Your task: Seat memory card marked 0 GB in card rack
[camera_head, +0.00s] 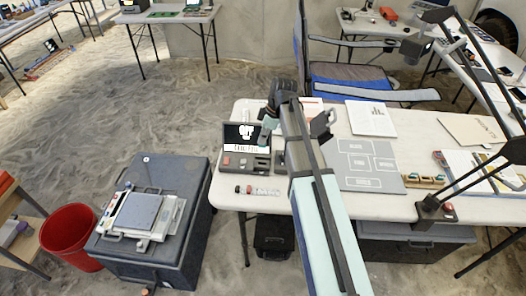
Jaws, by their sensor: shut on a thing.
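My gripper (266,136) is over the left part of the white table, in front of the lid of an open dark grey case (234,163). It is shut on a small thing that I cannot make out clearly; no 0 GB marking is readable. A low wooden holder (425,182) with several small coloured pieces lies at the table's right. I cannot tell which of these is the card rack. My arm hides part of the table between them.
A grey mat with white outlines (364,166) and a printed sheet (370,118) lie right of my arm. A small strip (264,191) lies near the front edge of the white table (228,204). A black lamp arm (477,187) crosses the right side.

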